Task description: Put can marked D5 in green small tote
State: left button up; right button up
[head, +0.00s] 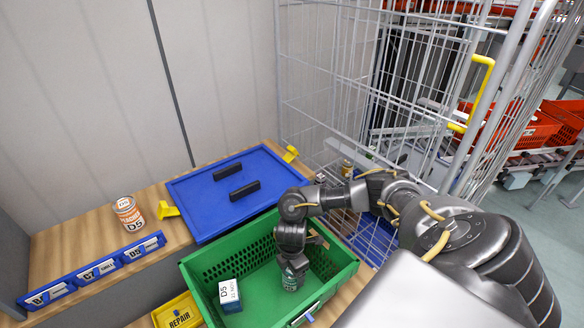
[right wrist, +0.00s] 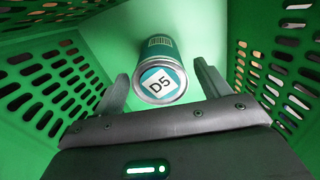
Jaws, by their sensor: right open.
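The can marked D5 (right wrist: 160,77) stands in the green small tote (head: 208,268), with its teal-and-white lid facing my right wrist camera. In the head view the can (head: 291,280) shows just below my right gripper (head: 291,258). In the right wrist view my right gripper (right wrist: 163,85) is open, with one finger on each side of the can and a gap visible at both sides. The tote's green walls surround the gripper. A white-and-blue box marked D5 (head: 230,293) sits in the same tote, left of the can. My left gripper is not in view.
An orange-and-white can (head: 128,213) stands on the wooden table at left, near a blue label strip (head: 95,270). A yellow REPAIR bin (head: 178,312) is at front left. A wire cage (head: 335,90) stands behind right.

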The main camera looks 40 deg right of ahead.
notch_tip(320, 180, up, 10)
jog(key=shift+r+p, duration=0.1)
jog(key=shift+p, duration=0.8)
